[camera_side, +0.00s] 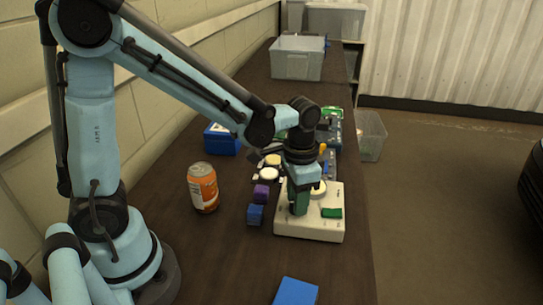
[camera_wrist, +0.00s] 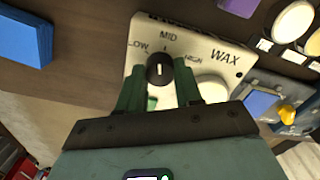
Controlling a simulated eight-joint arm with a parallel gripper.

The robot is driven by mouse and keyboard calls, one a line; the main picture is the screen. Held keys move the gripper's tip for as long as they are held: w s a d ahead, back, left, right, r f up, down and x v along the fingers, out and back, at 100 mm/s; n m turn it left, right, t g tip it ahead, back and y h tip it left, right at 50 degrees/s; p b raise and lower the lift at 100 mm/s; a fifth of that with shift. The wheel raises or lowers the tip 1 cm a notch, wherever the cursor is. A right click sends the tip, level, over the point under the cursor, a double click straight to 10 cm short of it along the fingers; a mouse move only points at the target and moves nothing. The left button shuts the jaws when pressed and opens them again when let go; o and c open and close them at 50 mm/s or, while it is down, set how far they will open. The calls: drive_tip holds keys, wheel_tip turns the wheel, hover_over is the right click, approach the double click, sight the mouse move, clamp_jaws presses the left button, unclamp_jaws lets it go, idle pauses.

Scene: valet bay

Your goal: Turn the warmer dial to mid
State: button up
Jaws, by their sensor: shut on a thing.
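The wax warmer (camera_side: 312,228) is a cream box on the bench; its face also shows in the wrist view (camera_wrist: 232,50), printed LOW, MID, HIGH and WAX. Its black dial (camera_wrist: 160,68) has a short white pointer line, which stands nearly upright in the wrist view, roughly toward the MID mark. My gripper (camera_wrist: 159,74) has its green fingers on both sides of the dial, shut on it. In the side view my gripper (camera_side: 298,203) points down at the warmer and hides the dial.
A green rocker (camera_side: 332,212) and a white round part (camera_wrist: 211,88) sit on the warmer near the dial. An orange can (camera_side: 203,187), purple and blue blocks (camera_side: 255,215) stand left. A blue block (camera_side: 295,291) lies in front. A grey bin (camera_side: 297,58) stands behind.

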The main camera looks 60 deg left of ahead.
drive_tip(key=shift+m, duration=1.7)
drive_tip(key=o, duration=1)
drive_tip(key=shift+o, duration=0.2)
wheel_tip(320, 180, up, 12)
drive_tip(key=s+a+f+n+t, duration=0.3)
drive_tip(key=s+a+n+t, duration=0.1)
drive_tip(key=n+t, duration=0.3)
drive_tip(key=shift+s+f, duration=0.2)
drive_tip(key=shift+s, duration=0.4)
